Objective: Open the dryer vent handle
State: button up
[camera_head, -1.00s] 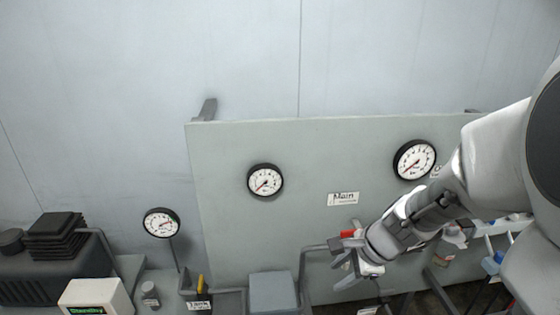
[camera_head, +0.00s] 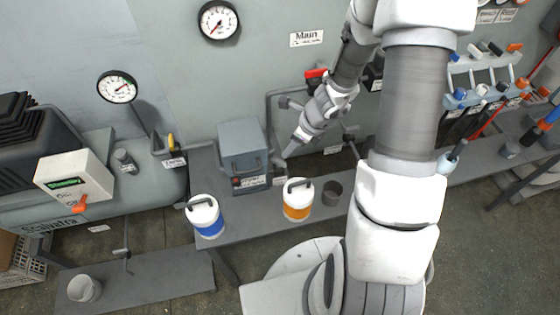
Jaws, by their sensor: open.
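My gripper (camera_head: 290,151) points down and left, just right of a grey box (camera_head: 242,142) on the bench. The box has a small red spot and a label on its front that is too small to read; I cannot tell for sure that it is the dryer. A small grey fitting (camera_head: 277,162) shows low at the box's right side, near my fingertips. I cannot tell whether it is the vent handle or whether the fingers touch it. The gap between the fingers is hard to see, and nothing shows held in them.
A red handle (camera_head: 316,74) sits on piping below the Main sign (camera_head: 306,38). A yellow handle (camera_head: 171,141) stands by the Tank label. Blue-banded (camera_head: 205,216) and orange-banded (camera_head: 297,200) containers and a dark cup (camera_head: 332,193) stand on the bench (camera_head: 250,228). A tool rack (camera_head: 480,85) is right.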

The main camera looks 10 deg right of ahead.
aim_at(279, 160)
jog(key=b+x, duration=0.4)
jog(key=x, duration=0.5)
jog(key=shift+w+a+f, duration=0.1)
jog(key=shift+f, duration=0.25)
jog(key=shift+c, duration=0.2)
grip_shut()
